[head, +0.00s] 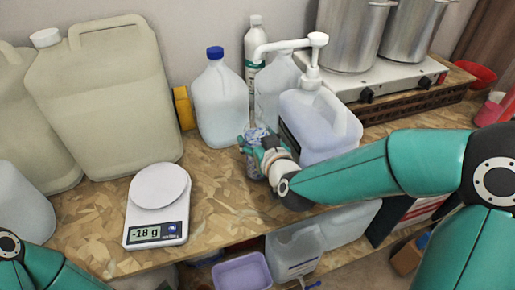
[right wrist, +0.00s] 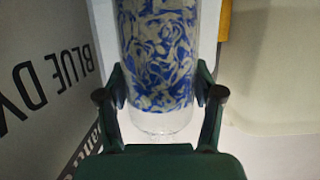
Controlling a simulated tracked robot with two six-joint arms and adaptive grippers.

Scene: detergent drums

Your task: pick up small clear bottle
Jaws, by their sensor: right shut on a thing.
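The small clear bottle (right wrist: 160,122) fills the middle of the right wrist view. It has a blue and pale swirled pattern with a clear band at its near end. My right gripper (right wrist: 160,97) has a finger on each side of it and is shut on it. In the head view my right gripper (head: 264,152) is at the bench's front middle, and the bottle (head: 256,134) shows only partly behind the fingers. I cannot tell whether the bottle touches the bench. My left gripper is out of view; only part of my left arm shows at the lower left.
A blue-capped jug (head: 220,100) and a pump-top jug (head: 318,120) stand close behind my right gripper. A white scale (head: 158,200) reading -18 g sits to its left. Large beige canisters (head: 105,95) stand at the left. A stove (head: 385,82) with steel pots is at the back right.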

